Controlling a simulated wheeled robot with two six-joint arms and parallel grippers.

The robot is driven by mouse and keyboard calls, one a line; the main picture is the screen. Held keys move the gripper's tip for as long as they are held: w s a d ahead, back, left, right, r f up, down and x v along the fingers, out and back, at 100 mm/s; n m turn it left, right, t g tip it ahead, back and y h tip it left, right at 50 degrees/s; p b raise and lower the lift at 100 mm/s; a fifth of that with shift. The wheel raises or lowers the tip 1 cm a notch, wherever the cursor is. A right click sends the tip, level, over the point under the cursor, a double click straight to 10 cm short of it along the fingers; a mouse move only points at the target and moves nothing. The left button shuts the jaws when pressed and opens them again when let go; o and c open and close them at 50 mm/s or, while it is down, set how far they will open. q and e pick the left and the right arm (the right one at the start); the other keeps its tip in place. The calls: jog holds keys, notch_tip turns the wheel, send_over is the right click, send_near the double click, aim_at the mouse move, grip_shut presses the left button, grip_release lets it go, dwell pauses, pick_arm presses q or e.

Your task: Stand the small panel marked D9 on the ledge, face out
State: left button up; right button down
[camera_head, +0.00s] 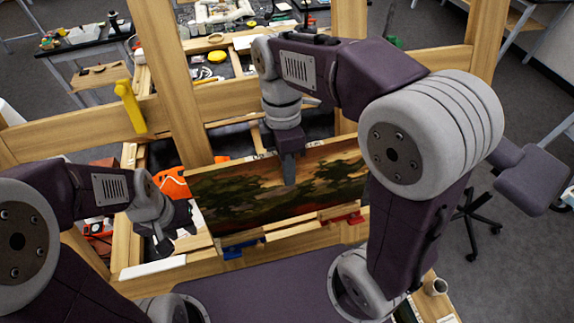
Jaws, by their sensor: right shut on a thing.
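A small panel (237,197) painted with a dark green and brown landscape stands tilted at the wooden ledge (190,270), its painted face towards me. No D9 mark can be read on it. My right gripper (288,172) comes down from above at the panel's top edge and is shut on it, one finger showing in front of the painting. The panel's lower edge is by the ledge; I cannot tell whether it rests there. My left gripper (163,243) is left of the panel, apart from it; its fingers are too small and dark to read.
A blue clip (233,252) and a red clip (349,219) sit along the ledge. Wooden easel beams surround the panel, with a yellow clamp (130,106) on the left. An orange item (172,183) lies behind.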

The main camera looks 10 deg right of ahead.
jog(key=shift+f, duration=0.35)
jog(key=c, duration=1.3)
grip_release()
jog(key=shift+c, duration=0.2)
jog(key=v, duration=0.9)
